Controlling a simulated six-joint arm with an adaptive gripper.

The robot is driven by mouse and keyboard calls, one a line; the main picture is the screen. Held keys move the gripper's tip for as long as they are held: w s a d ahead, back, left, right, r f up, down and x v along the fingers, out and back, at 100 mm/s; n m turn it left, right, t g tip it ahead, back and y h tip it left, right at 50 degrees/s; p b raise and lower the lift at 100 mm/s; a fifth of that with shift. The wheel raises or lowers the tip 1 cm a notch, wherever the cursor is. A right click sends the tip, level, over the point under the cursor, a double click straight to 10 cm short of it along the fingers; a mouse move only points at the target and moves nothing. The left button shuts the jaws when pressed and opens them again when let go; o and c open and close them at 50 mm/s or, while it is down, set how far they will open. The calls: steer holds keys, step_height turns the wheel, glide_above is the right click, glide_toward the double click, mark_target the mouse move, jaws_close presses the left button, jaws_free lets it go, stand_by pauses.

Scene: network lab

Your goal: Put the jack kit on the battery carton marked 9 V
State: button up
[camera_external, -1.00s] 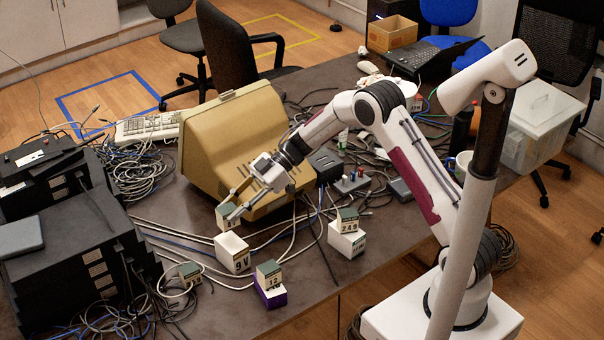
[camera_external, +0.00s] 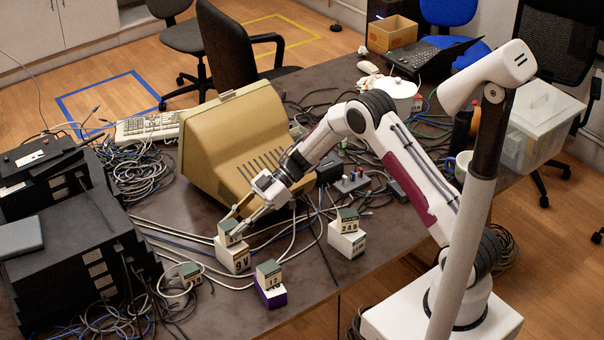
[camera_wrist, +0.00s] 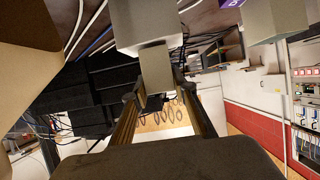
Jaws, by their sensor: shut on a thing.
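A small dark-green-and-cream box (camera_external: 228,235), which I take for the jack kit, is between the fingers of my gripper (camera_external: 235,224). The gripper is shut on it. The white battery carton marked 9 V (camera_external: 233,258) stands upright on the table directly under the box. The box's base meets or nearly meets the carton's top; I cannot tell whether it rests there. In the wrist view the held box (camera_wrist: 155,72) shows grey between my fingers (camera_wrist: 156,100), against the white carton (camera_wrist: 145,22). Its label is too small to read.
A similar box marked 12 (camera_external: 268,270) sits on a purple carton (camera_external: 271,294) to the right. Another green-topped box (camera_external: 347,218) sits on a white carton (camera_external: 346,242). A small box (camera_external: 190,272) is left among cables. A beige monitor (camera_external: 228,145) stands behind.

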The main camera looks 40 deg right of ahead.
steer(key=shift+f, duration=0.3)
steer(key=o, duration=1.1)
steer(key=shift+o, duration=0.2)
steer(key=shift+r, duration=0.2)
steer(key=v, duration=1.2)
